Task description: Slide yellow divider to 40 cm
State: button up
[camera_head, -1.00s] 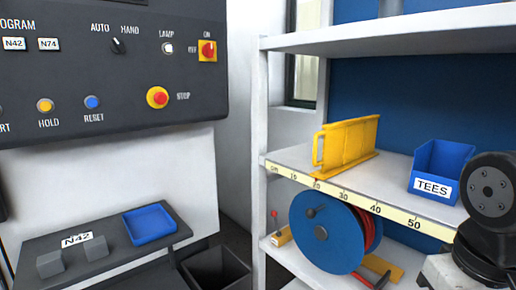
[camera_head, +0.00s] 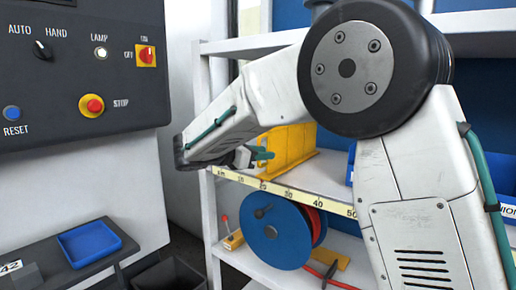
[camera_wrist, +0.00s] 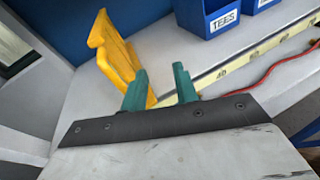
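The yellow divider (camera_head: 290,146) stands upright on the middle shelf, near the 20 mark of the scale strip (camera_head: 290,193) on the shelf's front edge. In the head view my gripper (camera_head: 258,155) is at the shelf's front, close to the divider; contact cannot be told. The 40 mark is to the right, clear of the divider.
A blue TEES bin (camera_wrist: 208,16) stands farther right on the same shelf, with another blue bin beside it. A blue reel (camera_head: 274,232) with red hose sits on the shelf below. A control panel (camera_head: 80,70) is at the left. The shelf between divider and bins looks free.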

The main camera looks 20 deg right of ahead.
jog(key=w+a+n+t+h, duration=0.1)
jog(key=w+a+n+t, duration=0.15)
jog(key=w+a, duration=0.25)
send_over(259, 165)
jog(key=shift+w+d+f, duration=0.1)
jog(key=shift+w+f, duration=0.15)
jog(key=shift+w, duration=0.1)
grip_shut()
